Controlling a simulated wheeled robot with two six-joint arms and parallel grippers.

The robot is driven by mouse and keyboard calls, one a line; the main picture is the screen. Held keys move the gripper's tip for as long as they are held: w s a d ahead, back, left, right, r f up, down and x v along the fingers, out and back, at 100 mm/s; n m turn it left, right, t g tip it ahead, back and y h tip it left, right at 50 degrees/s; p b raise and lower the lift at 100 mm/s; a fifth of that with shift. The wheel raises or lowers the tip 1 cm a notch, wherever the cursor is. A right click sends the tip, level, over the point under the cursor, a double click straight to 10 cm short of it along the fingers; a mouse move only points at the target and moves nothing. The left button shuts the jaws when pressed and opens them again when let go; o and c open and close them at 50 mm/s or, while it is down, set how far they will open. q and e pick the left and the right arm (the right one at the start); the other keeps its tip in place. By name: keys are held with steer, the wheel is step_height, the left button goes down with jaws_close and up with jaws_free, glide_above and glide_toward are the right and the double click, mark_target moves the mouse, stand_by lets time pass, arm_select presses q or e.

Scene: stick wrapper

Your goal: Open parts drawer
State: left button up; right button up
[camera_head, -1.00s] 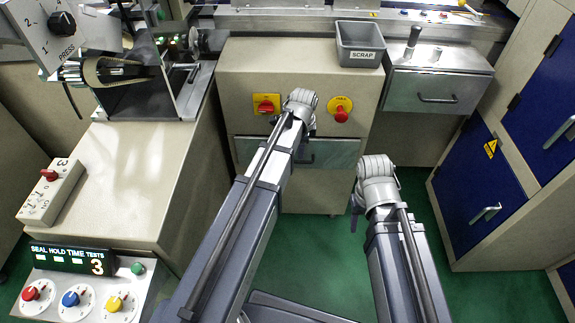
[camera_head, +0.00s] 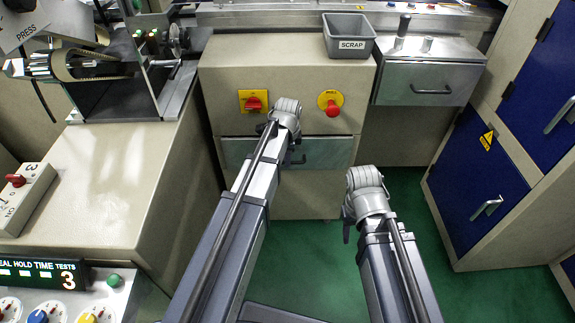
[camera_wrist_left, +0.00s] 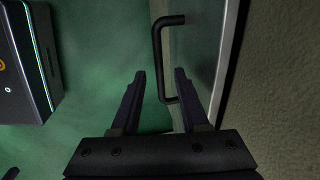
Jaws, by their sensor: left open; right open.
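The middle cabinet has a grey metal drawer (camera_head: 240,153) below its two switches, and it looks shut. My left arm covers part of the front. In the left wrist view, the handle (camera_wrist_left: 157,50) stands out from the drawer front (camera_wrist_left: 195,40). My left gripper (camera_wrist_left: 160,75) is open, with the handle's lower part between its fingers in the picture; contact cannot be told. My right gripper (camera_head: 364,190) is open and empty over the floor.
A red switch on a yellow plate (camera_head: 253,102) and a red knob (camera_head: 332,108) sit above the drawer. The grey SCRAP bin (camera_head: 350,36) stands on top. Another handled drawer (camera_head: 430,85) is at right, beside blue cabinet doors (camera_head: 478,185). The green floor (camera_head: 300,265) is clear.

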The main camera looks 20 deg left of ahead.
arm_select(q)
steer(key=shift+w+f+b, duration=0.15)
steer(key=shift+f+b, duration=0.3)
steer(key=shift+f, duration=0.4)
jaws_close()
stand_by(0.8)
